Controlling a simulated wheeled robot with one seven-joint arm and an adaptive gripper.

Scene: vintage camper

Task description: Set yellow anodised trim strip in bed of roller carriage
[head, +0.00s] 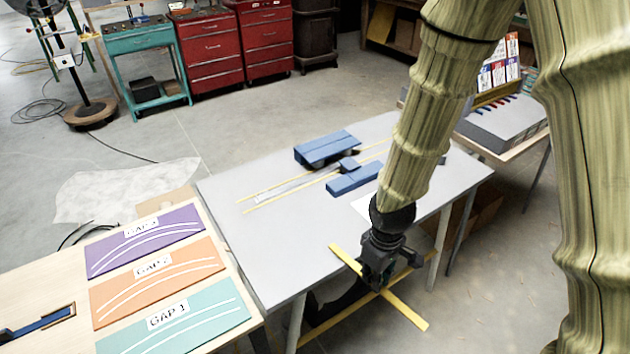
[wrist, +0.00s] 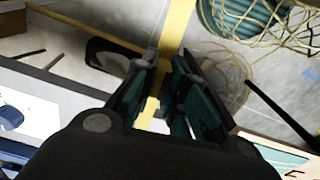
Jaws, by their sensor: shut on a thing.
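The yellow trim strip (head: 408,313) is held in my gripper (head: 375,280), beyond the front edge of the grey table and out over the floor. It sticks out on both sides of the gripper and slants down to the right in the head view. In the wrist view the strip (wrist: 175,45) passes between the two fingers (wrist: 168,95). A group of blue blocks (head: 327,148) on the table looks like the roller carriage, with a second blue block (head: 352,181) in front. I cannot make out its bed clearly. The gripper is well apart from it.
The grey table (head: 285,245) has thin yellow lines on its top and clear room at its left and front. A bench with purple, orange and teal GAP panels (head: 155,285) stands at left. Another table with a grey box (head: 505,125) stands at right.

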